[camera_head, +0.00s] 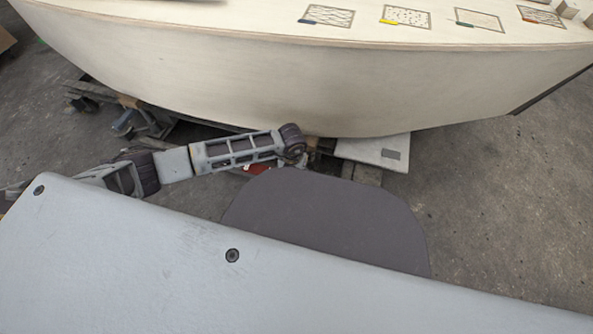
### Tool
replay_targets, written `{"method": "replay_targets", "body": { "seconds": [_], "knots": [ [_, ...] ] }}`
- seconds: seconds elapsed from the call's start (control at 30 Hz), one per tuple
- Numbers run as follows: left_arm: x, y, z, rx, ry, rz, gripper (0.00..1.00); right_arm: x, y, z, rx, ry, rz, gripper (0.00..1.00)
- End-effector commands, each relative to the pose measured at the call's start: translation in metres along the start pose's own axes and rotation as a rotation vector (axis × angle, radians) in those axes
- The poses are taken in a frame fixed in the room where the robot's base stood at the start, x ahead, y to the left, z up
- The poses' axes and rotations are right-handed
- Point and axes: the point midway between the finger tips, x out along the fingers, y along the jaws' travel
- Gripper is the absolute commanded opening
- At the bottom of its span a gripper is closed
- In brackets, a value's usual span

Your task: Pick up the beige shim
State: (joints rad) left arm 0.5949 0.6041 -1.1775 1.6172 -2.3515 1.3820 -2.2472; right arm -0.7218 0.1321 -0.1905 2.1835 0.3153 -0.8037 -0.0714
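Small beige blocks sit on the hull top at the upper right corner, one beige block (568,9) and another, cut off by the picture's edge, beside it. I cannot tell whether either is the beige shim. My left arm comes in from the left, below the hull's side, and its visible end is a dark joint well away from the blocks. No gripper fingers show on it. My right arm and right gripper are out of view.
The plywood hull (300,85) spans the top, with its curved side facing me. Several patterned rectangles with small coloured tools, such as a yellow one (391,22), lie on it. Pallets (130,110) and a pale board (372,150) lie below. Concrete floor is clear at right.

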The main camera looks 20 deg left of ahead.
Motion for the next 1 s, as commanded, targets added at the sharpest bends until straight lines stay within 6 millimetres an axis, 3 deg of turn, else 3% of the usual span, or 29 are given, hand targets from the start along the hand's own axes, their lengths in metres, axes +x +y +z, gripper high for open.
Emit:
{"method": "replay_targets", "body": {
  "seconds": [0.47,0.87,1.0],
  "knots": [
    [-0.0001,0.0002,-0.0002,0.0,0.0,0.0,0.74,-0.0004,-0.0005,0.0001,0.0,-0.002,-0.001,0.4],
    [-0.0002,0.0003,-0.0003,0.0,0.0,0.0,0.23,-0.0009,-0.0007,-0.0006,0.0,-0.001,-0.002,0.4],
    [-0.0002,0.0002,-0.0002,0.0,0.0,0.0,0.23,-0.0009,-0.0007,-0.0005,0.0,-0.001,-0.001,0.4]
  ]
}}
